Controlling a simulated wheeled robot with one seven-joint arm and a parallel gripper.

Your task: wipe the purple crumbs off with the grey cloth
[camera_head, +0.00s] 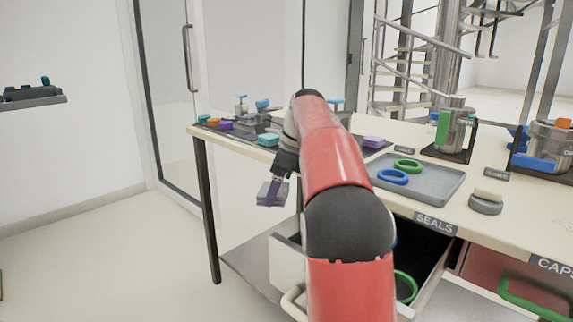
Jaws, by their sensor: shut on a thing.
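My gripper (278,178) hangs in front of the table's near edge, left of my red arm. It is shut on a grey, folded-looking piece, which I take for the grey cloth (266,196). A purple strip shows between the fingers and the cloth; I cannot tell what it is. The cloth is in the air, apart from the tabletop. I cannot make out any purple crumbs; part of the table is hidden behind my arm. Two purple blocks are on the table, one at the left (225,126) and one right of my arm (374,142).
The table (420,193) carries a grey tray (430,190) with blue and green rings, steel vessels (455,133) at the right, and small teal and orange pieces at the left. A drawer (286,262) labelled SEALS stands open below. The floor at left is clear.

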